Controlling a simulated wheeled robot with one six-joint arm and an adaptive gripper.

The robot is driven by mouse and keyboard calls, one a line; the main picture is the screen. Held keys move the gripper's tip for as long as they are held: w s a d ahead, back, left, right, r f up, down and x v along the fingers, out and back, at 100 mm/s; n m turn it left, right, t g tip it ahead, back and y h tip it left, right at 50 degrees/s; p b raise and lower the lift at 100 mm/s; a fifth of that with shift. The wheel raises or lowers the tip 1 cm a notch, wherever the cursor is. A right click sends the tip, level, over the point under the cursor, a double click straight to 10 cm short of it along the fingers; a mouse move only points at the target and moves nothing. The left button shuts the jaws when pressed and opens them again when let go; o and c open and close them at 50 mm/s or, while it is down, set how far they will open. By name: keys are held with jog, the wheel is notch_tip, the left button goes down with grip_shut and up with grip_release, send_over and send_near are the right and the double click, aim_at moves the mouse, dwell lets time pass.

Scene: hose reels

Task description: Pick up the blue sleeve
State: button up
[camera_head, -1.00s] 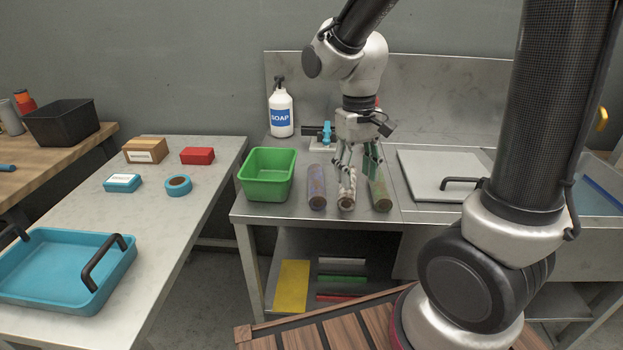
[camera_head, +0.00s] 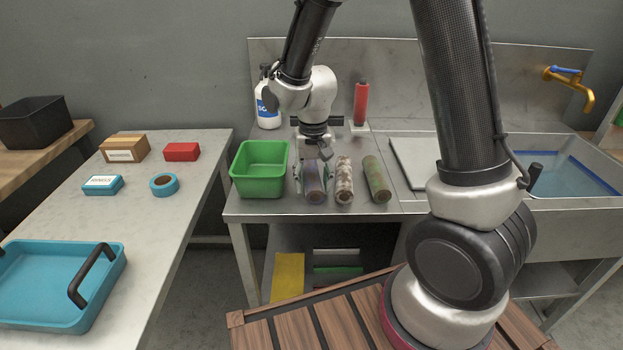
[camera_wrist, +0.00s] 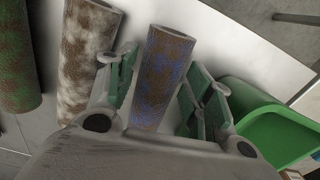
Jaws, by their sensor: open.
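The blue sleeve (camera_head: 315,185) is a tube with blue and brown rusty patches, lying on the metal counter at the left of a row of three. My gripper (camera_head: 314,178) is open around it, one finger on each side. In the wrist view the blue sleeve (camera_wrist: 163,77) lies between the open green-padded fingers (camera_wrist: 160,95), and its near end is hidden behind the gripper body. I cannot tell whether the fingers touch it.
A white-brown sleeve (camera_head: 344,180) and a green-brown sleeve (camera_head: 377,180) lie close to the right. A green bin (camera_head: 240,186) stands close to the left. Behind are a soap bottle (camera_head: 266,110) and a red cylinder (camera_head: 360,103). The sink (camera_head: 560,175) is at right.

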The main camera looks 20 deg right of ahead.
jog(key=shift+f, duration=0.75)
jog(key=c, duration=0.8)
jog(key=shift+r, duration=0.1)
